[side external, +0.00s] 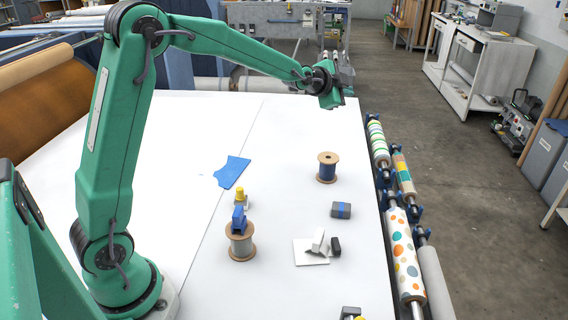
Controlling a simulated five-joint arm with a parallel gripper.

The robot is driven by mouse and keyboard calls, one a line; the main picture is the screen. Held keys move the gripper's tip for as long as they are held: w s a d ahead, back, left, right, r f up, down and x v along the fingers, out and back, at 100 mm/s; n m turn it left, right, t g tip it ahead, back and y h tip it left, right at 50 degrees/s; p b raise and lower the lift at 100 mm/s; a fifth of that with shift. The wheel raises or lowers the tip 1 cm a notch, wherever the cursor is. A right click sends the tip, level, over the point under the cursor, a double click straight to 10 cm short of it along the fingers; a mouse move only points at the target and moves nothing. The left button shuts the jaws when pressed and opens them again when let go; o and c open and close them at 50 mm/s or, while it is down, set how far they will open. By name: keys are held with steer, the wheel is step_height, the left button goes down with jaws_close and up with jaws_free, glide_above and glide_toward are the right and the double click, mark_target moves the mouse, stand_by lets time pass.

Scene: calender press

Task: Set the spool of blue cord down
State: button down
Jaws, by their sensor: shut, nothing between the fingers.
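The spool of blue cord (327,168) stands upright on the white table (290,130), near its right side. It has tan flanges and dark blue cord between them. My gripper (340,101) is above and beyond the spool, near the table's far right corner. It is shut and empty, clear of the spool. The gripper is small in this view and its fingertips are hard to make out.
A spool of grey cord (240,246) stands nearer, with a blue object (239,220) at its top. A yellow-topped item (240,195), blue cloth (233,172), grey blue-banded block (341,210) and white pad (311,258) lie around. Patterned rollers (403,255) line the right edge.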

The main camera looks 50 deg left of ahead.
steer(key=w+a+f+m+t, duration=0.2)
steer(key=w+a+f+m, duration=0.1)
steer(key=w+f, duration=0.4)
steer(key=w+a+f+m+t+y, duration=0.1)
steer(key=w+a+f+m+t, duration=0.1)
steer(key=w+f, duration=0.5)
steer(key=shift+a+f+m+t+y, duration=0.25)
steer(key=shift+a+m+t+y, duration=0.05)
steer(key=shift+a+m, duration=0.3)
steer(key=shift+s, duration=0.2)
glide_above(323, 165)
steer(key=s, duration=0.4)
steer(key=f, duration=1)
steer(key=shift+d+f, duration=0.1)
steer(key=shift+d, duration=0.15)
steer(key=shift+w+a, duration=0.1)
steer(key=shift+w, duration=0.35)
steer(key=shift+w, duration=0.1)
stand_by(0.4)
